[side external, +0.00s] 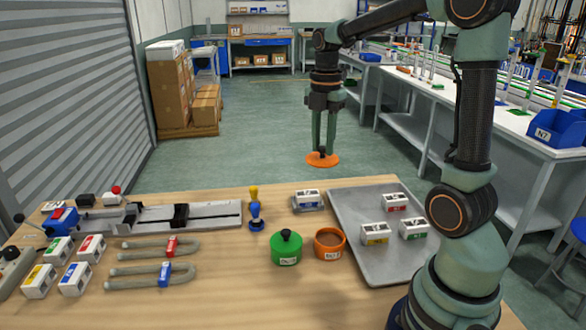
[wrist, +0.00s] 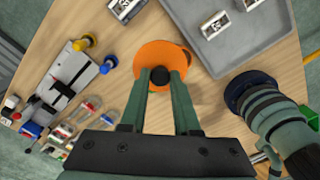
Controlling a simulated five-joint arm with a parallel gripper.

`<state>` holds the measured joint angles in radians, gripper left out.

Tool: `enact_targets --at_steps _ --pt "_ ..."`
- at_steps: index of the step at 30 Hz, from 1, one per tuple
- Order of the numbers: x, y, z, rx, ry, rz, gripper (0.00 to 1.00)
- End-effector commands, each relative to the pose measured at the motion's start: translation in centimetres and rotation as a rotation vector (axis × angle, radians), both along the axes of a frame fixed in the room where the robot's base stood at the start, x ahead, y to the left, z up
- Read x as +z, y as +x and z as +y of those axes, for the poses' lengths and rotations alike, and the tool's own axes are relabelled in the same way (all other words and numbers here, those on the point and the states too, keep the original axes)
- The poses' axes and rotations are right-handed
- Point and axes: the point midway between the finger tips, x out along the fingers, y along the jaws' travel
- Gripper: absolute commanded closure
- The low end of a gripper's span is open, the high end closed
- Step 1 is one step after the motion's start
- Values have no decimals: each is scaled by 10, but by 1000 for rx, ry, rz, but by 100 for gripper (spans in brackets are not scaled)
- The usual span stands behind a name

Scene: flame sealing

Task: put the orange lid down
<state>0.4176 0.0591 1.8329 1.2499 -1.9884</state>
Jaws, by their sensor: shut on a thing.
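My gripper (side external: 323,150) is shut on the black knob of the orange lid (side external: 323,160) and holds it in the air above the table's far part. In the wrist view the orange lid (wrist: 163,56) lies flat between and beyond my fingertips (wrist: 160,76), with the knob between them. An open orange pot (side external: 329,243) stands on the table left of the grey tray. Beside it is a green pot (side external: 286,248) with its black-knobbed lid on. In the wrist view both pots are not clearly visible.
A grey tray (side external: 346,210) holds several white labelled blocks. Another white block (side external: 307,199) sits left of it. Blue (side external: 256,215) and yellow (side external: 253,194) pegs, a grey rail fixture (side external: 190,215) and U-shaped tubes (side external: 165,272) lie to the left. Bare wood (side external: 240,305) shows at the front.

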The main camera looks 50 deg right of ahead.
Motion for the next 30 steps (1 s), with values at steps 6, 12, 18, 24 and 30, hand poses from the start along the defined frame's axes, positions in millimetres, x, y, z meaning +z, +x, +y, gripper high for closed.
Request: enact_targets --at_steps 6,12,18,24,30 --pt "-18 10 -9 0 2 3 100" --pt "-62 9 -9 0 3 7 100" --pt "-111 9 -8 0 3 7 100" --pt "-153 9 -8 0 2 4 100" --pt "-171 10 -9 0 0 0 100"
